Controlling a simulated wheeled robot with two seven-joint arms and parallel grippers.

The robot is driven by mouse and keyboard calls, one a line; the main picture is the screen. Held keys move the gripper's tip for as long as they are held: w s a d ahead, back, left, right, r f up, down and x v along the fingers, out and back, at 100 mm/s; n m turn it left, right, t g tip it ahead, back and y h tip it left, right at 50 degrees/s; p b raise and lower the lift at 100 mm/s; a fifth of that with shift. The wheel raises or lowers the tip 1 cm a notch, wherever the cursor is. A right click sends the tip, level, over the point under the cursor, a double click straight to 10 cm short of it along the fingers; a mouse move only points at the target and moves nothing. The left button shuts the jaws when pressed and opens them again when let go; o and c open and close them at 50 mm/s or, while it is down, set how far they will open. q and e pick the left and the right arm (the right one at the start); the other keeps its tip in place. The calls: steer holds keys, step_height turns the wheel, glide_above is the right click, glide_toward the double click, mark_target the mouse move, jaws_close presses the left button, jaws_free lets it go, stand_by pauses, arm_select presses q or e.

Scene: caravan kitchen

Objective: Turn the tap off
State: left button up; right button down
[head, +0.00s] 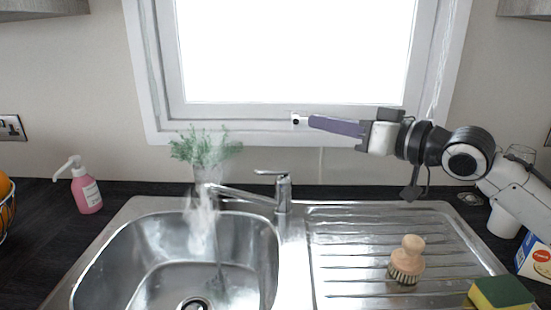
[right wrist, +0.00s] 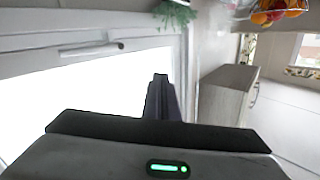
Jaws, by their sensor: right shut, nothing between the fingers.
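The chrome tap (head: 283,190) stands behind the sink, between basin and drainer. Its spout points left over the basin, and its lever (head: 270,172) lies on top, also pointing left. Whitish water (head: 200,220) shows under the spout end and runs down into the basin. My right gripper (head: 312,122) is raised in front of the lower window frame, above and slightly right of the tap, apart from it. Its fingers point left and are shut and empty; they also show in the right wrist view (right wrist: 160,80). The tap is not visible there. My left gripper is not in view.
The sink basin (head: 95,278) is at left, the ribbed drainer (head: 335,255) at right with a brush (head: 407,258) and sponge (head: 500,293). A plant (head: 205,148) stands behind the spout. A pink soap bottle (head: 86,192) is at left. The window handle (right wrist: 90,48) is near my fingers.

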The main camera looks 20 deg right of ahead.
step_height(320, 180, down, 4)
steer(key=s+a+g, duration=0.1)
steer(key=g, duration=0.1)
steer(key=p, duration=0.2)
glide_above(273, 172)
steer(key=v, duration=0.2)
step_height(273, 172, down, 3)
steer(key=shift+m, duration=0.3)
steer(key=f, duration=0.2)
steer(key=a+f, duration=0.1)
steer(key=f, duration=0.1)
steer(key=shift+s+a, duration=0.1)
steer(key=shift+s, duration=0.2)
